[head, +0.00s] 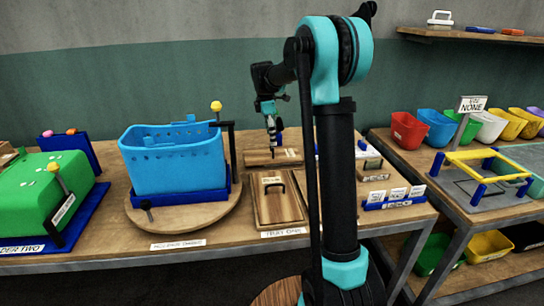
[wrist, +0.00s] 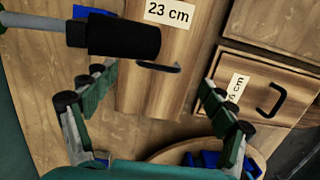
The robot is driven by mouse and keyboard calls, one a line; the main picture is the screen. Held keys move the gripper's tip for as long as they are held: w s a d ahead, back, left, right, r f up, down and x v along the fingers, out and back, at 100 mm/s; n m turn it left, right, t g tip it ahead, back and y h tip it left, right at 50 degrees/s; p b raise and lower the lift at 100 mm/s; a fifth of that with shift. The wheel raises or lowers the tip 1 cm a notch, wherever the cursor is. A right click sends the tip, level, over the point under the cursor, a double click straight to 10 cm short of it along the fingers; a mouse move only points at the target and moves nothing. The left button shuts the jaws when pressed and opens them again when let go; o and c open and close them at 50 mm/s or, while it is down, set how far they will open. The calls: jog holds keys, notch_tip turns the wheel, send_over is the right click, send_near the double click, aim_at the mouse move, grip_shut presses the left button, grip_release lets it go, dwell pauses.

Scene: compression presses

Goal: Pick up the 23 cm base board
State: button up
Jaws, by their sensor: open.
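The 23 cm base board (wrist: 170,100) is a flat wooden board with a white "23 cm" label and a black handle (wrist: 158,67). In the wrist view it lies below my open gripper (wrist: 158,88), with the handle between and beyond the spread fingers. No finger visibly touches the handle. In the head view my gripper (head: 271,141) points down over the board (head: 262,159), at the back of the middle table. My gripper holds nothing. Its exact height above the board is hard to tell.
Another wooden board (head: 278,203) with a handle lies just in front; it also shows in the wrist view (wrist: 268,85). A blue tub (head: 175,160) stands left on a round base. A dark cylinder (wrist: 124,37) on a grey rod is close to the left finger. Small labelled blocks (head: 392,198) stand right.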

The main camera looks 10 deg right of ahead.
jog(key=shift+d+f, duration=0.15)
jog(key=shift+f, duration=2.65)
jog(key=c, duration=1.3)
jog(key=shift+r, duration=0.1)
